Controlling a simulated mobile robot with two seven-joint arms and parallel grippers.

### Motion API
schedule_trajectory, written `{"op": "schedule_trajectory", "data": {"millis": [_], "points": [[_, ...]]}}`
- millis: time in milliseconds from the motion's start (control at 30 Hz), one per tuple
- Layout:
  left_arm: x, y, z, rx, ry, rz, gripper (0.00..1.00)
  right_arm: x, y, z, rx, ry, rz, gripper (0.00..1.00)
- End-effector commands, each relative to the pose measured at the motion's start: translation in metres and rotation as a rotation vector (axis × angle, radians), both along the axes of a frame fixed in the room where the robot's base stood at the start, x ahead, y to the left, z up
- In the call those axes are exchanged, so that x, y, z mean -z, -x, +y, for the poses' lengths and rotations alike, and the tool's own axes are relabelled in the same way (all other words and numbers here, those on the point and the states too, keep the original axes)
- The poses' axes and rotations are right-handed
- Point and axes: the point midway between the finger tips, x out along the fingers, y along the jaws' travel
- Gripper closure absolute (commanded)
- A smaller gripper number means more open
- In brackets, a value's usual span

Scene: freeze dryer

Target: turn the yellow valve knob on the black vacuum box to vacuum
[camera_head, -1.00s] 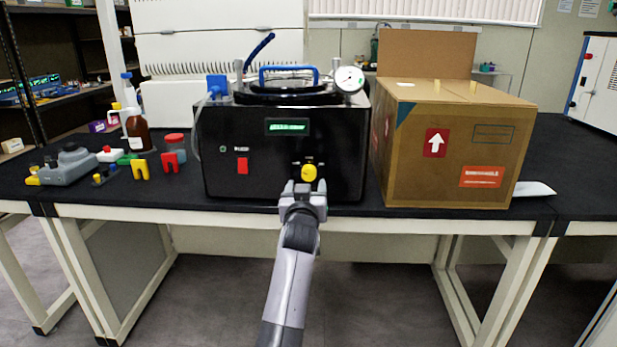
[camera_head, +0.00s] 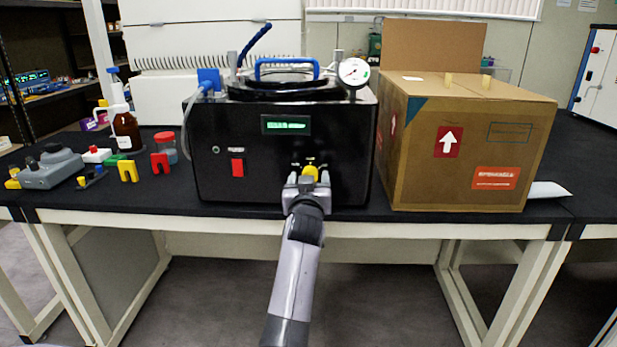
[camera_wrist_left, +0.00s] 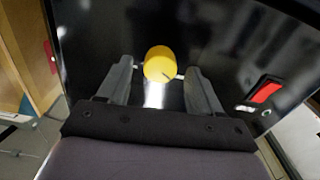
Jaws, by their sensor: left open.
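The black vacuum box (camera_head: 350,155) stands on the bench. Its yellow valve knob (camera_head: 310,171) is on the lower right of the front face, partly hidden by my left gripper (camera_head: 307,179). In the left wrist view the round yellow knob (camera_wrist_left: 159,62) shows between the tips of my open left gripper (camera_wrist_left: 160,68), with a finger on each side and a visible gap to each. I cannot tell how deep the fingers reach around it. A dark line marks the knob face. My right gripper is in neither view.
A red switch (camera_head: 237,167) and a green display (camera_head: 285,125) are on the box front; a gauge (camera_head: 354,72) is on top. A cardboard box (camera_head: 470,150) stands close on the right. Bottles and small coloured parts lie left on the black bench (camera_head: 110,203).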

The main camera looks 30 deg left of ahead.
Motion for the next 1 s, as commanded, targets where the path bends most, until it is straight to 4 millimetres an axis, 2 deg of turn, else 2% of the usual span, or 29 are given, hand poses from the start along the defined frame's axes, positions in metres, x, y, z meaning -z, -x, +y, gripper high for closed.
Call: {"op": "schedule_trajectory", "data": {"millis": [467,633,667,1000], "points": [[-0.0002,-0.0002,-0.0021,-0.001,0.001,0.0,0.35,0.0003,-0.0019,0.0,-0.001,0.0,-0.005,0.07],[-0.0002,-0.0003,-0.002,-0.001,0.0,0.0,0.87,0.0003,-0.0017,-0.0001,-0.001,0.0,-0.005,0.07],[-0.0001,-0.0003,-0.002,-0.001,0.0,0.0,0.91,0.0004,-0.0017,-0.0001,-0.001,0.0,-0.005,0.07],[-0.0006,-0.0004,-0.002,-0.001,-0.035,0.021,0.91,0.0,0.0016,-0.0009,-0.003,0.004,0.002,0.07]]}}
